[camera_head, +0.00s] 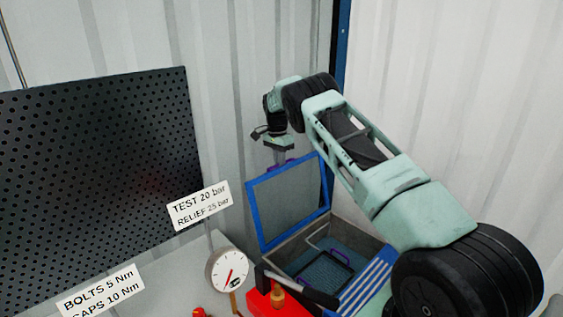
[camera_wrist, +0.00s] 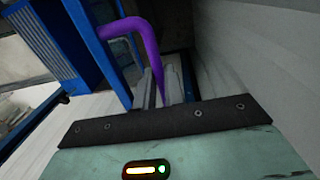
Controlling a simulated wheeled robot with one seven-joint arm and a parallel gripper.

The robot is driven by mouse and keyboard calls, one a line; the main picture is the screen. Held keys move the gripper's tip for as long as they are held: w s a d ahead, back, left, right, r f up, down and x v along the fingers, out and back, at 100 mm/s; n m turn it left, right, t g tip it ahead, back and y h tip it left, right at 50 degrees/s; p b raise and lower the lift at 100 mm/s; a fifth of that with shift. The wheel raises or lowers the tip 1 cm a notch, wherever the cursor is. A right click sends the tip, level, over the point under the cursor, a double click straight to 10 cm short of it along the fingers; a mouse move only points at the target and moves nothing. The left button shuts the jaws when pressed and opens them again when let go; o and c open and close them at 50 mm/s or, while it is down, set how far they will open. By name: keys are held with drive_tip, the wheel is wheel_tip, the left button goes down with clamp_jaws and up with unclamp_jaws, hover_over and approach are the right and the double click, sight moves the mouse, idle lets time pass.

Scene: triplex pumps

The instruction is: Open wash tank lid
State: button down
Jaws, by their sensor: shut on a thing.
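The wash tank (camera_head: 360,277) stands at the lower middle of the head view, with blue-framed sides and a dark interior. Its lid (camera_head: 252,215), a grey panel in a blue frame, stands raised and steeply tilted at the tank's back left. My gripper (camera_head: 281,157) is at the lid's top edge. In the wrist view my gripper (camera_wrist: 160,88) is shut on the purple lid handle (camera_wrist: 147,38). The blue lid frame (camera_wrist: 93,40) is beside the handle there. The exact finger contact is partly hidden.
A basket with purple handles (camera_head: 328,270) lies inside the tank. A pressure gauge (camera_head: 228,269), a red item (camera_head: 262,303) and a dark-handled tool (camera_head: 300,289) stand left of the tank. A perforated black board (camera_head: 100,180) and corrugated walls (camera_head: 450,80) bound the space.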

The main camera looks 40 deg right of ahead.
drive_tip(key=c, duration=1.8)
unclamp_jaws()
drive_tip(key=shift+w+a+f, duration=0.25)
drive_tip(key=shift+w+a, duration=0.2)
drive_tip(key=shift+w, duration=0.1)
drive_tip(key=o, duration=0.3)
drive_tip(key=shift+w+f, duration=0.25)
drive_tip(key=shift+w, duration=0.1)
drive_tip(key=shift+d+r, duration=0.1)
drive_tip(key=shift+r, duration=0.05)
drive_tip(key=shift+s+d+r, duration=0.1)
drive_tip(key=shift+r, duration=0.05)
wheel_tip(320, 180, up, 17)
drive_tip(key=w+p, duration=0.1)
drive_tip(key=p, duration=0.2)
